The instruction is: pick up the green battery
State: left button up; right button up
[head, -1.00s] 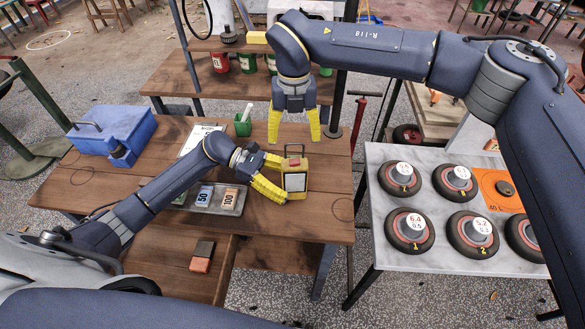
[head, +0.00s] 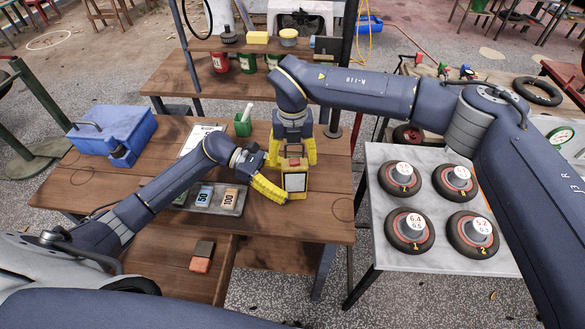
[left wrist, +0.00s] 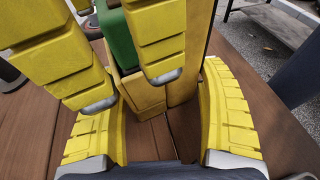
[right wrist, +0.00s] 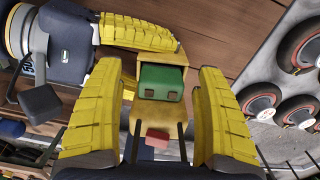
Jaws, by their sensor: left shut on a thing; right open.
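The green battery (right wrist: 161,82) sits in the top of a yellow device (head: 295,196) with a pale front panel. In the left wrist view the battery's green side (left wrist: 118,42) shows between the yellow fingers. My left gripper (head: 281,178) is shut on the yellow device from the left, low on its body. My right gripper (head: 293,158) points down over the device, open. In the right wrist view its two fingers stand on either side of the battery, with gaps to both. A red part (right wrist: 157,138) shows beside the battery.
A stone-topped table (head: 378,158) with several wheels is at right. The table's front right is clear.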

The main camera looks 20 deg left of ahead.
jog(key=shift+c, duration=0.4)
jog(key=c, duration=1.3)
jog(key=shift+r, duration=0.15)
notch_tip(320, 180, up, 10)
jog(key=shift+f, duration=0.1)
pick_arm(q)
jog(key=o, duration=0.9)
